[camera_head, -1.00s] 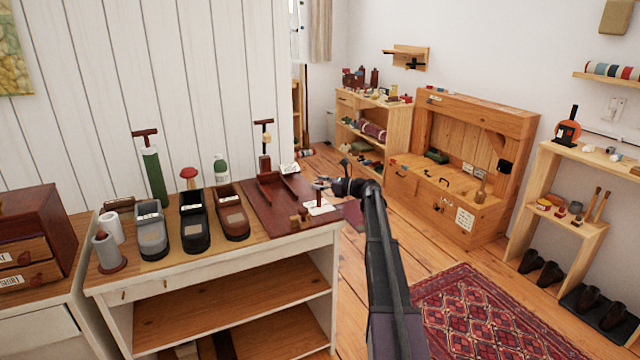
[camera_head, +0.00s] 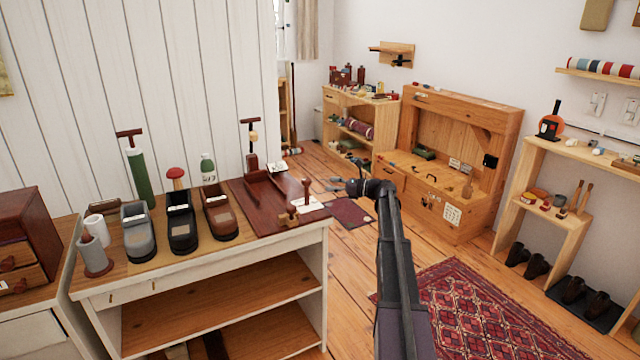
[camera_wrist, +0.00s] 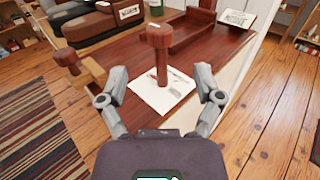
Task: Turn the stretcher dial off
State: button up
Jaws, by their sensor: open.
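My gripper (camera_head: 338,185) is open and empty, just off the right end of the white workbench. In the wrist view its two fingers (camera_wrist: 161,76) are spread apart, with an upright reddish-brown wooden post with a knob head (camera_wrist: 160,38) between and beyond them. The post stands by a white card (camera_wrist: 165,92) with small markings too small to read. It also shows in the head view (camera_head: 306,192). A second wooden knob (camera_wrist: 67,57) sits to its left on a lighter wooden piece, also seen in the head view (camera_head: 288,218). I cannot tell which is the stretcher dial.
The bench top (camera_head: 110,283) holds several shoes, a green cylinder (camera_head: 139,178) and a dark red wooden tray (camera_head: 262,186). A wooden chest (camera_head: 20,240) stands left. Open floor and a red patterned rug (camera_head: 480,310) lie right of the bench.

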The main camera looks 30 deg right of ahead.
jog(key=shift+v, duration=1.4)
